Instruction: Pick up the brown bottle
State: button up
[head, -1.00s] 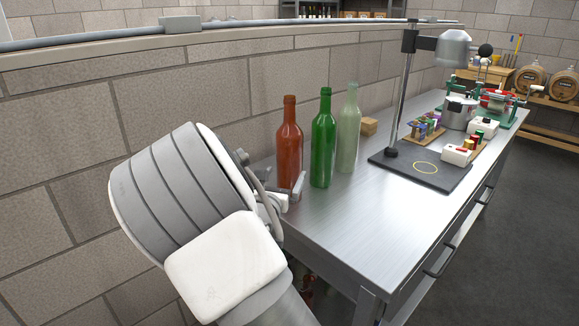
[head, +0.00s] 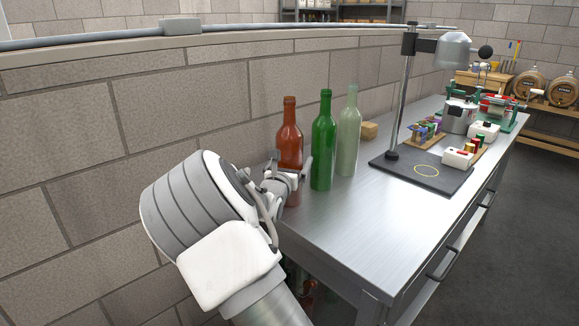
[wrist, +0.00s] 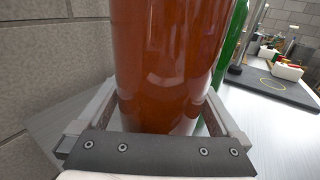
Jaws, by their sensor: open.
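The brown bottle (head: 290,130) stands upright on the metal bench at the left of a row of three bottles. Its lower part is partly hidden by my gripper (head: 292,172) in the head view. In the wrist view the brown bottle (wrist: 165,60) fills the middle, between the two fingers of my gripper (wrist: 163,115). The fingers are open on either side of it. I cannot tell whether either finger touches the glass.
A green bottle (head: 323,140) stands close on the right of the brown one, with a pale clear bottle (head: 348,130) beyond. The brick wall (head: 205,110) runs close on the left. A lamp stand (head: 405,90) rises farther along the bench (head: 355,215), whose front right is clear.

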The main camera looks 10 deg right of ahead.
jog(key=c, duration=1.5)
jog(key=shift+r, duration=0.1)
grip_shut()
